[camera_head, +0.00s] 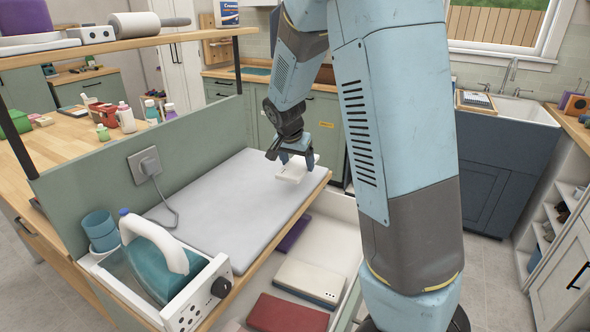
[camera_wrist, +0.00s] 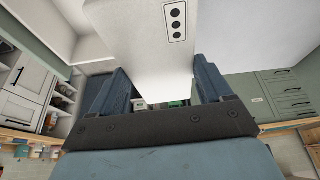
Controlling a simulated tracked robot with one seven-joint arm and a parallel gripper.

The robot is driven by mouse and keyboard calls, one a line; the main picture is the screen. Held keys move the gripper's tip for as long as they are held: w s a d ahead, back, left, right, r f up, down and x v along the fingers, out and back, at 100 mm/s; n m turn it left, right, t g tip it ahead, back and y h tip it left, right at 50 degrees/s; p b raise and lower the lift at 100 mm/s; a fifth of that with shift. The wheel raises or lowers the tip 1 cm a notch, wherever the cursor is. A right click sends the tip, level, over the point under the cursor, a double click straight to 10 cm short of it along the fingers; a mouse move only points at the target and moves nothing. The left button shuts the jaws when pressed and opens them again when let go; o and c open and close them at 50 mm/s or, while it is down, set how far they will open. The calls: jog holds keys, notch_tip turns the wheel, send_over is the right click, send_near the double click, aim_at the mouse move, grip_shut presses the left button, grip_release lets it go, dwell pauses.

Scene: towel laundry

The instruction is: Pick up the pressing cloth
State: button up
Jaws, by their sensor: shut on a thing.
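The pressing cloth (camera_head: 291,174) is a white folded slab at the far right part of the grey ironing pad (camera_head: 235,205). My gripper (camera_head: 297,158) points down there and is shut on it. In the wrist view the cloth (camera_wrist: 135,35) lies between my two fingers and shows a label with three black dots. I cannot tell whether the cloth touches the pad or hangs just above it.
An open drawer below the pad holds a cream folded cloth (camera_head: 310,277), a dark red one (camera_head: 287,314) and a purple one (camera_head: 293,233). An iron (camera_head: 160,260) and blue cup (camera_head: 100,230) stand at the pad's near left. A shelf (camera_head: 130,42) overhangs at left.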

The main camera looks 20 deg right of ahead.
jog(key=s+r, duration=0.3)
jog(key=r, duration=0.1)
jog(key=shift+s+a, duration=0.3)
jog(key=shift+s, duration=0.1)
jog(key=s+a+r, duration=0.1)
jog(key=s+r, duration=0.2)
jog(key=s, duration=0.4)
jog(key=shift+s, duration=0.4)
